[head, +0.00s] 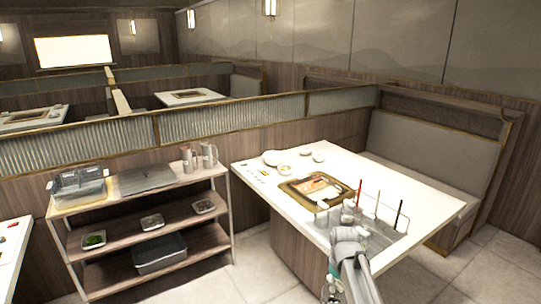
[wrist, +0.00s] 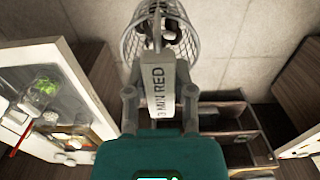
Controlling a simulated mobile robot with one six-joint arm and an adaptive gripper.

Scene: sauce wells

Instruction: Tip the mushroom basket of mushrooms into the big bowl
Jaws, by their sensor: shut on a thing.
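My gripper (wrist: 160,106) is shut on the grey handle of a wire basket (wrist: 132,38), and the handle's label shows "3 MIN RED". The basket is at the top of the wrist view, over floor tiles. A few dark pieces show inside it; I cannot tell for sure that they are mushrooms. In the head view my gripper is low, by the table's near edge, mostly hidden behind my arm. A white bowl (head: 272,157), perhaps the big bowl, stands at the far left corner of the white table (head: 385,178).
Smaller dishes (head: 318,156) stand near the bowl. A framed cooker (head: 316,189) is set in the table, with upright coloured handles (head: 378,204) at its right. A bench (head: 425,150) borders the table behind.

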